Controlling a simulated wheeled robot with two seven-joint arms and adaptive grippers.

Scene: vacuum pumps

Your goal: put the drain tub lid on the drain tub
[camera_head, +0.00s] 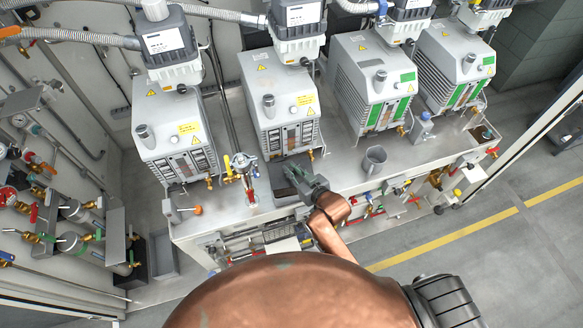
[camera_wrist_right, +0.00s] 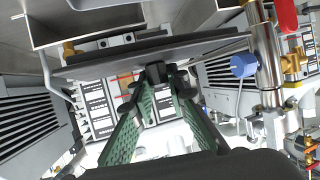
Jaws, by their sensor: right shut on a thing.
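The drain tub lid, a flat dark grey plate (camera_head: 281,186), is at the bench's front edge below the second pump from the left. In the right wrist view it is the thin dark plate (camera_wrist_right: 105,67) across the top. My right gripper (camera_head: 292,172) reaches it from the front. In the wrist view its green fingers (camera_wrist_right: 156,76) are shut on the lid's small black knob. My left gripper is not in view.
Several grey pumps (camera_head: 283,105) stand along the bench (camera_head: 341,178). A grey cup (camera_head: 374,160) stands right of the gripper. An open grey bin (camera_head: 163,258) is on the floor at left.

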